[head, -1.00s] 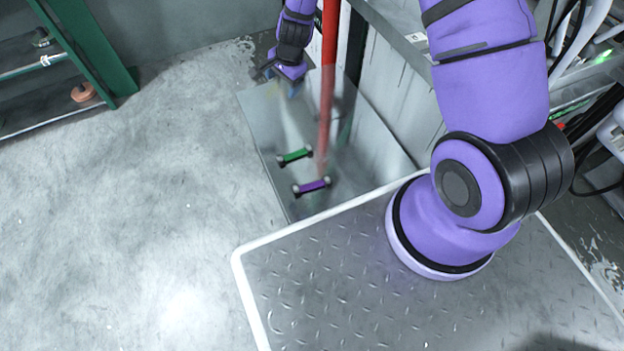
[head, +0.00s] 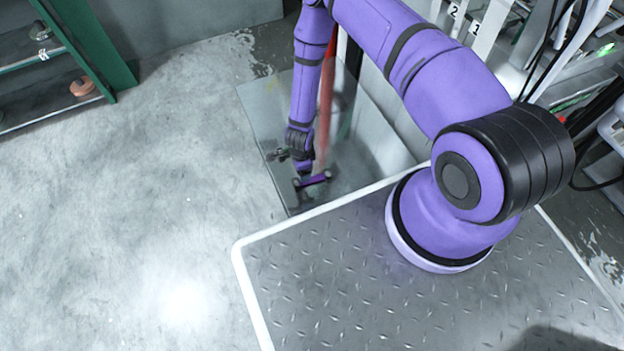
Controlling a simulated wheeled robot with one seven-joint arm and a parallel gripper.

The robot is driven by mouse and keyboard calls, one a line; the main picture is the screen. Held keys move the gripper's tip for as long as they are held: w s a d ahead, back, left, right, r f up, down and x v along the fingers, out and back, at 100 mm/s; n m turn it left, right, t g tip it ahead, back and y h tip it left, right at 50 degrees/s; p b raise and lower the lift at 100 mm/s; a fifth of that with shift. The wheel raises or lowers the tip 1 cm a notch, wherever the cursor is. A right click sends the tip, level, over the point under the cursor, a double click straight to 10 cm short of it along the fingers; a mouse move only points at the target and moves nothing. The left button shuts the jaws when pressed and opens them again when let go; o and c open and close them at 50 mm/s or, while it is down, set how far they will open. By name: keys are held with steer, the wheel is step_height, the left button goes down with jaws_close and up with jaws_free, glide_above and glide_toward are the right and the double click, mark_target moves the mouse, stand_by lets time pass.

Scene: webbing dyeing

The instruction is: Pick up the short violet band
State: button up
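The short violet band (head: 314,179), a small violet strip with grey ends, lies on the shiny grey metal surface (head: 262,105) beyond my platform. My gripper (head: 303,167) hangs down from the violet arm, just above and slightly left of the band in the picture. Its fingers are small, dark and overlap the view of the band, so I cannot tell whether they are open or shut, or whether they touch the band. The green band, seen earlier just beyond the violet one, is largely or wholly hidden behind my gripper.
A green-framed shelf (head: 97,50) is at the upper left. Cables and numbered white panels (head: 466,22) are at the upper right. The concrete floor (head: 130,210) at left is clear.

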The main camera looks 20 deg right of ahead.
mark_target(312, 179)
steer(key=shift+a+f, duration=0.1)
steer(key=shift+f, duration=4.65)
steer(key=c, duration=1)
steer(key=shift+r, duration=0.1)
